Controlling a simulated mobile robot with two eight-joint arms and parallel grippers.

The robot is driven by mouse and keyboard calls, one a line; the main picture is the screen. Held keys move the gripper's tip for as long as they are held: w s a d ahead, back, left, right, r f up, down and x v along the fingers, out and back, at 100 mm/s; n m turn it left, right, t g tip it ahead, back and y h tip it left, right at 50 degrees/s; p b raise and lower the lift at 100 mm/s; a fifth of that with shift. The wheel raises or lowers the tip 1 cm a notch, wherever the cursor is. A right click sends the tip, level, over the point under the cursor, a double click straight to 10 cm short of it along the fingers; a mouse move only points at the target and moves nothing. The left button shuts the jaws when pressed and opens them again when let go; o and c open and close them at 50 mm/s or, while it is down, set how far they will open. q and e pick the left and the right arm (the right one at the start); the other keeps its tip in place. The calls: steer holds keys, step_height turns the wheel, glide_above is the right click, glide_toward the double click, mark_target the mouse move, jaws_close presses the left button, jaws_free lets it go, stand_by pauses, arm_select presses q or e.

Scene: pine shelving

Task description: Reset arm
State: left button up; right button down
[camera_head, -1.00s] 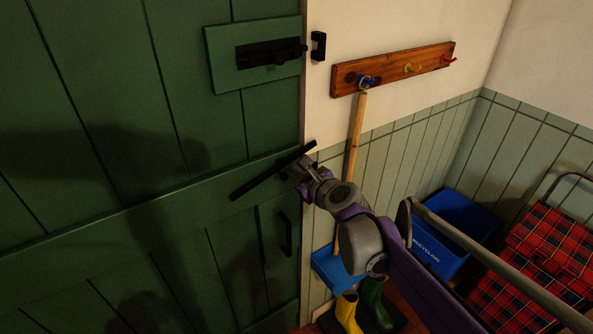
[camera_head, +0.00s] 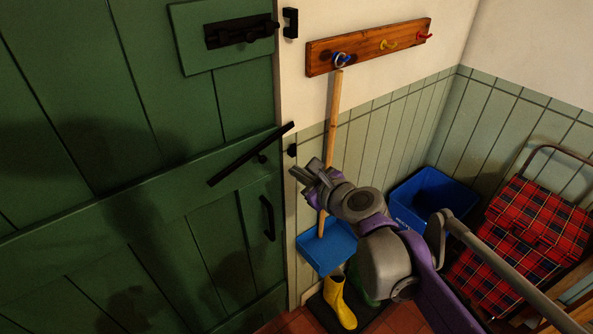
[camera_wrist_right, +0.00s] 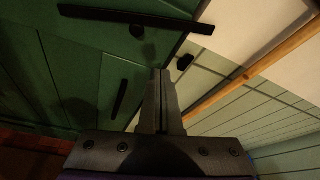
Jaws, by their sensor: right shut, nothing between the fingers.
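My right gripper (camera_head: 302,174) is shut and empty in the head view, in front of the wall strip just right of the green door (camera_head: 130,150). In the right wrist view its two fingers (camera_wrist_right: 160,75) lie together with nothing between them. A black latch bar (camera_head: 250,153) sits slanted on the door, up and left of the fingertips and apart from them; it also shows at the top of the right wrist view (camera_wrist_right: 135,18). A black door handle (camera_head: 268,218) is below the bar. My left gripper does not show in either view.
A peg rail (camera_head: 365,47) holds a long wooden handle (camera_head: 334,120) with a blue dustpan (camera_head: 327,248). An upper bolt (camera_head: 240,32) is on the door.

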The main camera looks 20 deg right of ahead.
steer(key=s+a+f+n+g+p, duration=0.1)
steer(key=s+a+f+n+g, duration=0.1)
steer(key=s+f+n, duration=0.5)
steer(key=s+a+f+n+g, duration=0.1)
steer(key=s+f+n+g, duration=0.2)
steer(key=s+n, duration=0.45)
steer(key=s+d+f+n+g+h, duration=0.3)
steer(key=s+f+n, duration=0.6)
steer(key=n, duration=0.5)
steer(key=shift+s+d+h+p, duration=0.35)
steer(key=shift+s+d+h, duration=0.25)
steer(key=shift+d, duration=0.6)
steer(key=shift+s, duration=0.1)
